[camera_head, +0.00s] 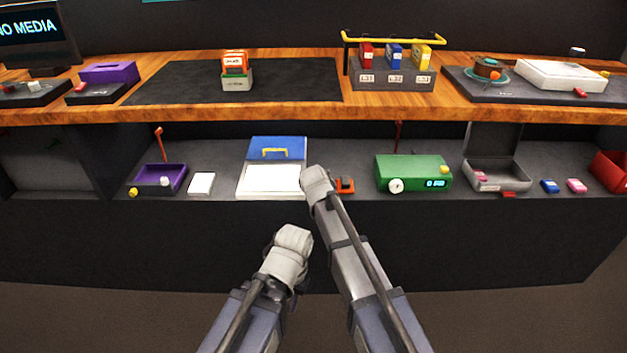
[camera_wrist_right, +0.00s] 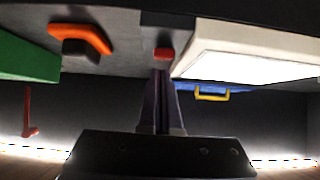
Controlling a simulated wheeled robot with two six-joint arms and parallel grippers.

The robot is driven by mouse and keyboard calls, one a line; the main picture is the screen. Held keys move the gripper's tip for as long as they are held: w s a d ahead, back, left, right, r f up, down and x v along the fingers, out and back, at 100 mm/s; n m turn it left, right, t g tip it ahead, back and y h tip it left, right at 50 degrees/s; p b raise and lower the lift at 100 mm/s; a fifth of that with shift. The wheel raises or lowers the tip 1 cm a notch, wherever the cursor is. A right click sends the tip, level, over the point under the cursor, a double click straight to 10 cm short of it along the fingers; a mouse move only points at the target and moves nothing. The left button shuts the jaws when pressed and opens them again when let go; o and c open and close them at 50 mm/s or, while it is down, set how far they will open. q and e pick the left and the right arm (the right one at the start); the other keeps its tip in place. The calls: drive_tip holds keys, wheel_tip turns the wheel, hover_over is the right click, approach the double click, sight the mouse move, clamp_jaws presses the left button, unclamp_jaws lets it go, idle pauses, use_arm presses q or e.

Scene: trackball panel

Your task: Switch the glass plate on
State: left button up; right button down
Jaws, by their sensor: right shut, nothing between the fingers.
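The bright white glass plate (camera_head: 272,179) sits in a pale frame below a blue panel with a yellow handle, on the lower shelf. The plate also shows at the right of the right wrist view (camera_wrist_right: 250,66). A small red switch (camera_wrist_right: 164,54) is beside its frame. My right gripper (camera_wrist_right: 162,72) is shut and empty, its fingertips right at the red switch; I cannot tell whether they touch it. In the head view my right wrist (camera_head: 317,180) hides the switch and fingers. My left gripper (camera_head: 293,240) is in front of the shelf, fingers hidden.
An orange part with a dark knob (camera_head: 345,184) lies just right of my right wrist, then a green box (camera_head: 412,172) with a dial. A small white block (camera_head: 201,184) and a purple tray (camera_head: 160,180) are to the left. The wooden upper shelf (camera_head: 300,113) overhangs behind.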

drive_tip(key=shift+r, duration=0.15)
drive_tip(key=shift+w+r+p, duration=0.15)
drive_tip(key=shift+r+p, duration=0.4)
drive_tip(key=shift+p, duration=0.15)
drive_tip(key=r+p, duration=0.3)
drive_tip(key=shift+w+r, duration=0.1)
drive_tip(key=shift+w, duration=0.2)
drive_tip(key=s+r+p, duration=0.5)
drive_tip(key=r+p, duration=0.2)
drive_tip(key=p, duration=0.1)
drive_tip(key=shift+s+r, duration=0.2)
drive_tip(key=shift+r, duration=0.15)
